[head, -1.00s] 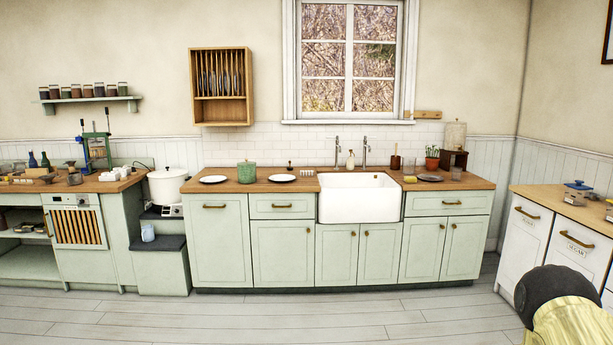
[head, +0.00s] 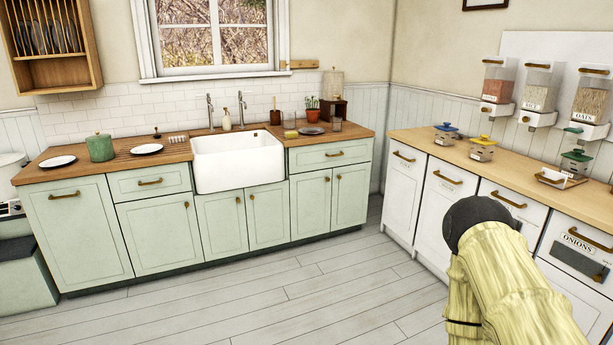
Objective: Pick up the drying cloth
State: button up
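I cannot pick out a drying cloth for certain in the head view. A dark grey flat piece (head: 578,262) shows on the front of the unit labelled ONIONS at the right; I cannot tell whether it is cloth or a panel. My arm, in a yellow cover with a black rounded part, rises at the lower right in front of the white units. My gripper itself is not visible.
A green sink unit with a white sink (head: 238,160) stands along the back wall, with plates, a green pot (head: 100,147) and a potted plant (head: 312,106) on top. A wooden counter (head: 410,138) with dispensers above runs along the right. The floor (head: 260,300) between is clear.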

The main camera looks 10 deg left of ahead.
aim_at(179, 139)
jog(key=z, duration=0.25)
jog(key=i, duration=2)
jog(key=u, duration=0.3)
jog(key=i, duration=1.65)
jog(key=u, duration=1.55)
jog(key=i, duration=0.95)
jog(key=u, duration=0.5)
